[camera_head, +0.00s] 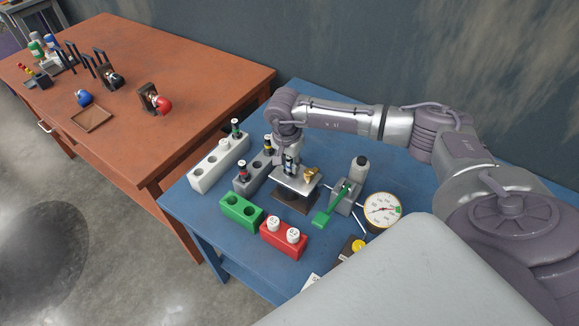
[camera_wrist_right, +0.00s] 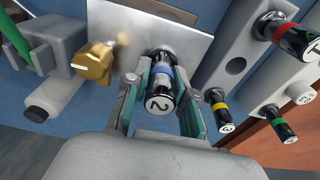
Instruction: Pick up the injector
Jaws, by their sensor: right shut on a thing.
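An injector with a blue band (camera_wrist_right: 164,73) and a white end cap marked 2 stands at the hole of a metal plate. It also shows in the head view (camera_head: 290,164). My right gripper (camera_wrist_right: 160,92) is shut on it, with one finger on each side. In the head view my right gripper (camera_head: 290,155) points down over the stand's plate (camera_head: 296,184); whether the injector's lower end is in the hole is hard to tell. Other injectors have a red band (camera_head: 242,170), a yellow band (camera_head: 268,146) and a green band (camera_head: 236,127). My left gripper is not visible.
A grey block (camera_head: 252,179) and a white block (camera_head: 208,172) stand left of the plate. A green block (camera_head: 241,211) and a red block (camera_head: 283,241) are in front. A brass fitting (camera_wrist_right: 92,62), a green-handled lever (camera_head: 328,213) and a gauge (camera_head: 382,210) are close on the right.

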